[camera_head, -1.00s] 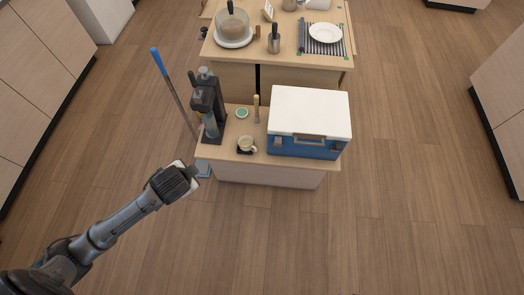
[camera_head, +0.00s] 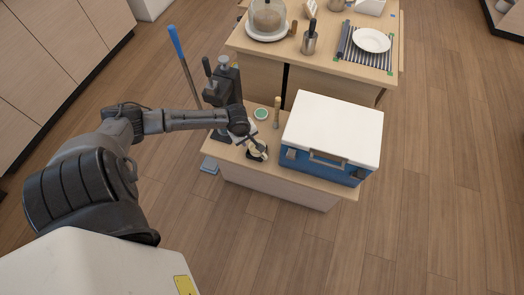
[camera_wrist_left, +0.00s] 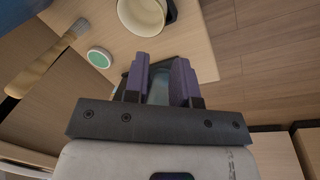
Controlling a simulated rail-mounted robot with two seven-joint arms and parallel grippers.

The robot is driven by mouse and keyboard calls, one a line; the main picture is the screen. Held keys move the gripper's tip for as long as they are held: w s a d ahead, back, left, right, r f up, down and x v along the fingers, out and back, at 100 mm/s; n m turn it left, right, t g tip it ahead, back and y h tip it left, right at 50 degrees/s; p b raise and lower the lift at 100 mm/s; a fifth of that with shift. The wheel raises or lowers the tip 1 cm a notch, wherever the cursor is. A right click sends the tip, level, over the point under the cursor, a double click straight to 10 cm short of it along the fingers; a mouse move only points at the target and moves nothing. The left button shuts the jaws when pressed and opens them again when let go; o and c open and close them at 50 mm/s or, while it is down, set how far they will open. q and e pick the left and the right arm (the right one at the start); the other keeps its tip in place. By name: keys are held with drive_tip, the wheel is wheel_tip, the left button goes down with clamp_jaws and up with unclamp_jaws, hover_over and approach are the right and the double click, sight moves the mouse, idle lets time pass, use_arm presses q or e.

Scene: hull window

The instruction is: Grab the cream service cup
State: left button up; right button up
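The cream service cup (camera_head: 258,154) sits on a dark square coaster near the front edge of the low wooden stand, partly hidden by my left gripper (camera_head: 249,143). In the left wrist view the cup (camera_wrist_left: 144,13) shows at the top, cut by the frame edge, with its open mouth facing the camera and the dark coaster (camera_wrist_left: 171,10) beside it. My left gripper (camera_wrist_left: 160,76) is open, its two purple-padded fingers apart and short of the cup. A bluish surface shows between the fingers; I cannot tell what it is. My right gripper is not in view.
A dark upright press (camera_head: 226,92) stands left of the cup. A blue cooler with a white lid (camera_head: 335,130) stands close on its right. Behind are a green-topped round tin (camera_head: 261,114) and a wooden-handled brush (camera_head: 277,112). A blue-handled pole (camera_head: 183,60) leans at the left.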

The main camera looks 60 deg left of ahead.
use_arm(q)
drive_tip(key=n, duration=0.2)
drive_tip(key=b, duration=0.4)
hover_over(251, 146)
drive_tip(key=s+d, duration=0.2)
drive_tip(key=d, duration=0.1)
drive_tip(key=f, duration=0.8)
drive_tip(key=shift+w, duration=0.25)
drive_tip(key=shift+w+a+f+b, duration=0.15)
drive_tip(key=shift+f+b, duration=0.45)
drive_tip(key=shift+f, duration=0.35)
drive_tip(key=shift+w+d+f+b, duration=0.1)
drive_tip(key=shift+w+f+b, duration=0.1)
drive_tip(key=shift+f+b, duration=0.6)
drive_tip(key=shift+w+a+f+b, duration=0.15)
drive_tip(key=shift+f+b, duration=0.3)
drive_tip(key=shift+f, duration=0.6)
drive_tip(key=shift+d, duration=0.1)
clamp_jaws()
